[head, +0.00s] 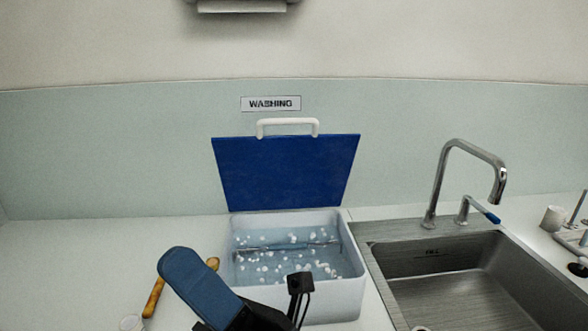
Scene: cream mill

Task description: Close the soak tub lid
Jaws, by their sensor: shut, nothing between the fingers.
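The soak tub (345,300) is a white rectangular box on the counter, holding water and several small white lumps. Its blue lid (285,172) stands open at the rear edge, nearly upright, with a white handle (287,122) along its top. My gripper (300,284) shows as a dark, narrow end at the tub's near side, low in the picture. It is shut and empty, below and in front of the raised lid, apart from the handle. My blue and black arm hides the tub's near left corner.
A steel sink (465,275) with a tall tap (440,185) lies directly right of the tub. The far left counter is clear. A wall sign (271,104) reads WASHING.

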